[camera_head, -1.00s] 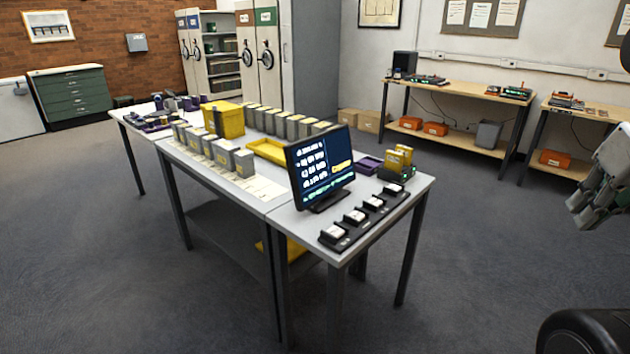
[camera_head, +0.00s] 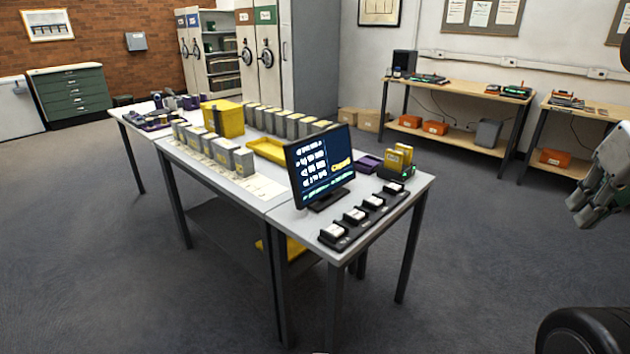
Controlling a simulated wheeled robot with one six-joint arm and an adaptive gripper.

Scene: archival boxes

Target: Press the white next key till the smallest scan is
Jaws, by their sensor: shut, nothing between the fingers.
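A dark monitor (camera_head: 322,165) stands on the near end of the grey table (camera_head: 300,222). Its screen shows white shapes in rows on blue and a yellow shape at the right; the text is too small to read. A black key panel (camera_head: 347,230) with several white-topped keys lies in front of the monitor along the table's edge. The nearest white key (camera_head: 333,231) is at its front end; the key labels cannot be read, so I cannot tell which is next. My gripper (camera_head: 580,207) is at the right edge, shut and empty, well apart from the keys.
Grey boxes (camera_head: 222,153), a yellow box (camera_head: 228,118) and a yellow tray (camera_head: 268,150) occupy the table's far part. Yellow boxes (camera_head: 398,158) stand behind the keys. Wooden benches (camera_head: 455,97) line the right wall. The floor (camera_head: 470,260) right of the table is clear.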

